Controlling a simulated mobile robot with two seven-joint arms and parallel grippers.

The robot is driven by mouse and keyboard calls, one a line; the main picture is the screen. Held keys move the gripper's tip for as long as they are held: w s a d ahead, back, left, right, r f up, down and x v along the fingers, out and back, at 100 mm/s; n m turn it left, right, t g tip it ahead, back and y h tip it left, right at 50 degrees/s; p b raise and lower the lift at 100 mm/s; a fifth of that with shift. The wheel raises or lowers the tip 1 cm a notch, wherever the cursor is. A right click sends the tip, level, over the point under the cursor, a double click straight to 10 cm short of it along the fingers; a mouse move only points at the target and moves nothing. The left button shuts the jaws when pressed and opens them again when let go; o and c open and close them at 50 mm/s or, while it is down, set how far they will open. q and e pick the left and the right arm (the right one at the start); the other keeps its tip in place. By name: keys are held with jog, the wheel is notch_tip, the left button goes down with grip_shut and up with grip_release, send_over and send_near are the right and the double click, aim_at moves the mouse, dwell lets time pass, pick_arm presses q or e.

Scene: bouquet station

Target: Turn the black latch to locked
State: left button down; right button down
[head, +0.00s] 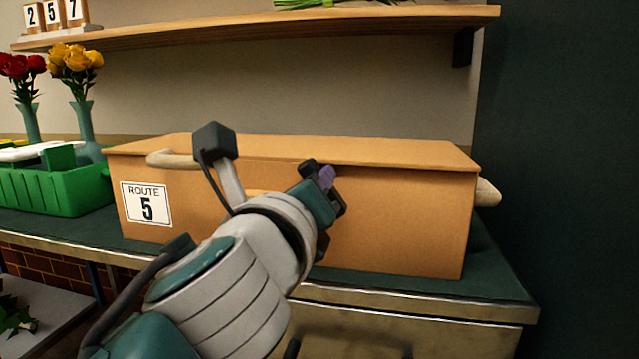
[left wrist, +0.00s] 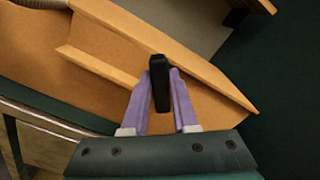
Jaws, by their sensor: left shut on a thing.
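The black latch (left wrist: 159,84) is a dark bar on the front of the brown box (head: 400,215), just under the lid edge. In the left wrist view it stands between the two purple fingers of my left gripper (left wrist: 160,103), which is shut on it. In the head view my left gripper (head: 327,180) is at the box front, right of its middle, and hides most of the latch. The lid lies closed on the box as far as I can see. My right gripper is not in view.
A green crate (head: 60,190) and vases of roses (head: 84,125) stand at the left. A wooden shelf (head: 270,27) hangs above.

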pick_arm(q)
jog(key=c, duration=0.7)
grip_release()
jog(key=shift+f, duration=0.1)
